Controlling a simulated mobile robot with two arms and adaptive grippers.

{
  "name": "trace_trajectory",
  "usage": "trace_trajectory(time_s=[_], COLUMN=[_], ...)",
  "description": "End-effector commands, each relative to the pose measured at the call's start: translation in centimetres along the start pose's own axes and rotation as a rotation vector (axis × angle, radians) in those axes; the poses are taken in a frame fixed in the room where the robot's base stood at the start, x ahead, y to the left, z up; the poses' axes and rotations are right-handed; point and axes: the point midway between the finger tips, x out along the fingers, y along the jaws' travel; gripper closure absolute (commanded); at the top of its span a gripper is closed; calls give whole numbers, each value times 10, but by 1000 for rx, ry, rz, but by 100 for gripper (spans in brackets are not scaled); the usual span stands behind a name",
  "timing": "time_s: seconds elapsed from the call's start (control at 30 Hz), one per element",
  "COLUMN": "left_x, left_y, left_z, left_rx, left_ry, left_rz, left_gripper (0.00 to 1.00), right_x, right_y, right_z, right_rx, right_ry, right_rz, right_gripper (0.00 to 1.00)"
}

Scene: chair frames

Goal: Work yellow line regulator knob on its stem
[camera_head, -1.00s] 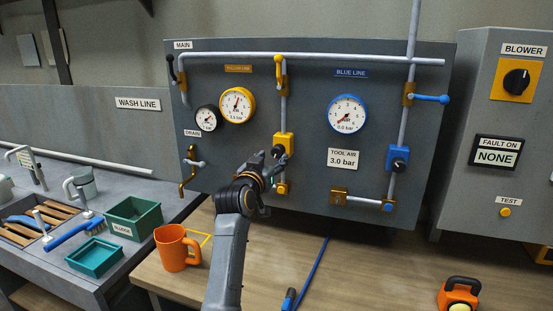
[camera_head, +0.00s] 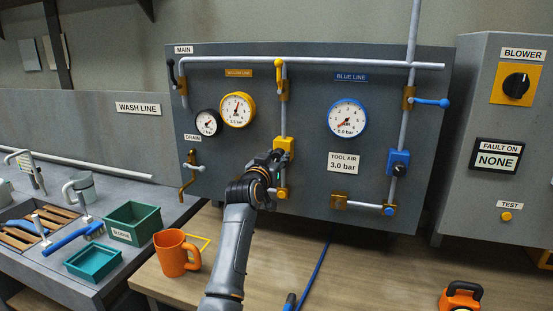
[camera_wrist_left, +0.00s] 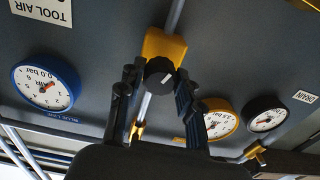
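The yellow regulator body (camera_head: 285,144) sits on a vertical pipe below the yellow-rimmed gauge (camera_head: 237,110). My left gripper (camera_head: 279,160) is right in front of it and hides the knob in the head view. In the left wrist view the black round knob (camera_wrist_left: 159,76) with a pale mark shows in front of the yellow body (camera_wrist_left: 163,45). The two fingers of my left gripper (camera_wrist_left: 158,84) stand apart, one on each side of the knob, with narrow gaps seeming to show. The yellow gauge (camera_wrist_left: 221,121) is partly behind a finger. My right gripper is out of view.
A blue regulator (camera_head: 398,162) and blue gauge (camera_head: 347,118) are to the right on the same panel. A black gauge (camera_head: 207,122) and brass drain handle (camera_head: 187,176) are to the left.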

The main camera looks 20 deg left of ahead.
Motion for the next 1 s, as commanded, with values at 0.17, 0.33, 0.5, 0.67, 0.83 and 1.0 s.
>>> trace_trajectory(time_s=[0.17,0.33,0.5,0.67,0.83,1.0], left_x=[0,3,6,9,8,8], left_y=[0,0,0,0,0,0], left_z=[0,0,0,0,0,0], left_rx=[0,0,0,0,0,0], left_ry=[-1,-1,-1,0,0,0], left_rz=[0,0,1,1,1,0], left_gripper=[97,97,97,61,39,39], right_x=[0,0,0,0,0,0], right_y=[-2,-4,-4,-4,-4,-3], right_z=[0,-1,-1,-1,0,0], right_rx=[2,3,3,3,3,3], right_ry=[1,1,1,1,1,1], right_rz=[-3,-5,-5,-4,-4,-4], right_gripper=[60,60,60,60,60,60])
